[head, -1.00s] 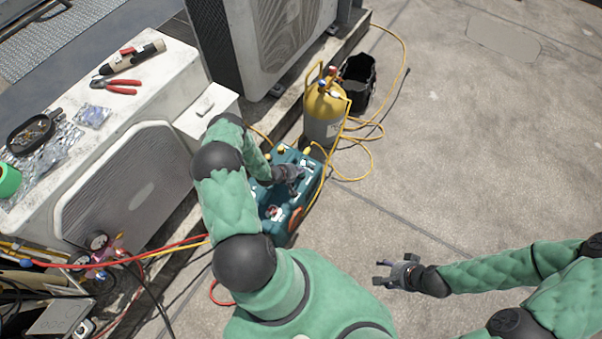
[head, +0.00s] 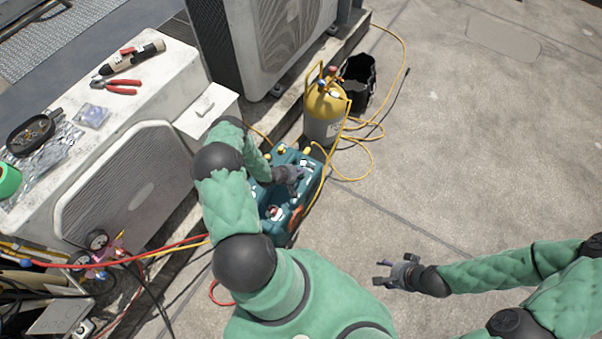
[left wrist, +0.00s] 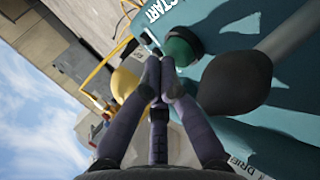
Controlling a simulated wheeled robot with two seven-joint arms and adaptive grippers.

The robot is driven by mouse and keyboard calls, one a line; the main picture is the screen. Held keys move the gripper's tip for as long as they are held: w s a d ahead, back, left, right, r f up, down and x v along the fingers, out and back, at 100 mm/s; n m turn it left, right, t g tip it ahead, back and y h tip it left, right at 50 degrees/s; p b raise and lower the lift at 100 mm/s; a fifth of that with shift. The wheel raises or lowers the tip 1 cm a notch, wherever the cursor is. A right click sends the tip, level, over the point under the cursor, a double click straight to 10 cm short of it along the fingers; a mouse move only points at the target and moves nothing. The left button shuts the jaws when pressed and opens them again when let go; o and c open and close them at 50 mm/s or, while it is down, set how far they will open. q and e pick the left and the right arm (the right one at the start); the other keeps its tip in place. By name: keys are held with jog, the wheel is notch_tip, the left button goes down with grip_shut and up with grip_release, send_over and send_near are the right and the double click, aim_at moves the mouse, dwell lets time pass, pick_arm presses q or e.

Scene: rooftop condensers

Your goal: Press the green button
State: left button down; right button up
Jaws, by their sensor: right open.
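The green button (left wrist: 181,47) shows in the left wrist view, a dark green round cap on the teal machine (left wrist: 225,28), next to the white START lettering. The teal machine (head: 274,212) stands on the ground in the head view. My left gripper (left wrist: 162,72) has its fingertips together, with nothing between them. The tips are right beside the green button in the picture; I cannot tell whether they touch it. In the head view my left gripper (head: 297,176) is over the machine, and the button cannot be made out. My right gripper (head: 386,272) is open and empty over the concrete.
A yellow-topped cylinder (head: 323,118) and a black bucket (head: 358,82) stand behind the machine, with yellow hoses (head: 405,48) around them. A white condenser unit (head: 125,185) with tools on top stands left. Concrete on the right is clear.

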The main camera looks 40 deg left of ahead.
pick_arm(q)
jog(key=shift+f, duration=0.3)
jog(key=shift+r, duration=0.15)
dwell(0.5)
jog(key=shift+r+p, duration=1.05)
jog(key=shift+p, duration=0.05)
jog(key=shift+r, duration=0.1)
notch_tip(320, 180, up, 5)
jog(key=p, duration=0.4)
jog(key=shift+p, duration=0.3)
